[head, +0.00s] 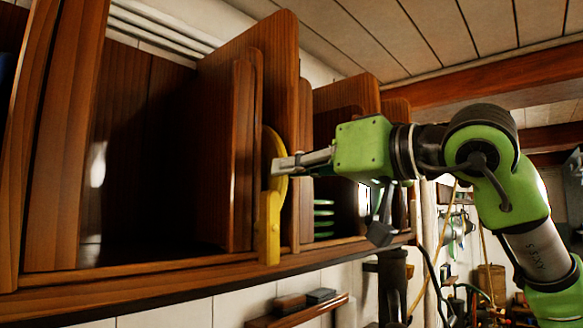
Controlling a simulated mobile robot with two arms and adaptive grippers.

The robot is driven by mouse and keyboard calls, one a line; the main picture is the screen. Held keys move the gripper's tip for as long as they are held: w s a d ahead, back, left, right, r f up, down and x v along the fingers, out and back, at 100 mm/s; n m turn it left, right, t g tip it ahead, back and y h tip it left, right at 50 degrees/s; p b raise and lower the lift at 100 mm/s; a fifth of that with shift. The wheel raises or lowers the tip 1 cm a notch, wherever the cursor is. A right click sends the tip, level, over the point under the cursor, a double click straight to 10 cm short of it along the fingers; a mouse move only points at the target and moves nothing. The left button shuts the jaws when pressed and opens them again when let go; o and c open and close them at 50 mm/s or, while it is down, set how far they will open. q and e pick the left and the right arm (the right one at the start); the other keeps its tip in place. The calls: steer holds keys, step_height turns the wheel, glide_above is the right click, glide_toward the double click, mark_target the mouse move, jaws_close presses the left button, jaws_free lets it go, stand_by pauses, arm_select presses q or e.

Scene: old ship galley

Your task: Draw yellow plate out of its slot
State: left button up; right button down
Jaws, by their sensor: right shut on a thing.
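The yellow plate (269,150) stands on edge in a narrow slot of the wooden rack, with upright wooden dividers on both sides. Only its front edge and part of its face show; the rest is hidden in the slot. A yellow upright piece (268,228) stands at the slot's front, below the plate. My right gripper (281,166) comes in from the right and is shut on the plate's front edge. My left gripper is not in view.
The wooden rack (150,268) has a wide dark compartment at the left. Green plates (323,212) lie stacked in a compartment to the right. A small wall shelf (297,311) with two blocks sits below. Beams and hanging tools are at the right.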

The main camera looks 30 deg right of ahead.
steer(key=shift+s+d+r, duration=0.1)
steer(key=shift+s, duration=0.05)
steer(key=shift+s+d, duration=0.2)
steer(key=shift+s, duration=0.45)
steer(key=shift+s+d+r, duration=0.1)
steer(key=shift+s, duration=0.2)
steer(key=shift+s+d, duration=0.25)
steer(key=shift+s, duration=0.6)
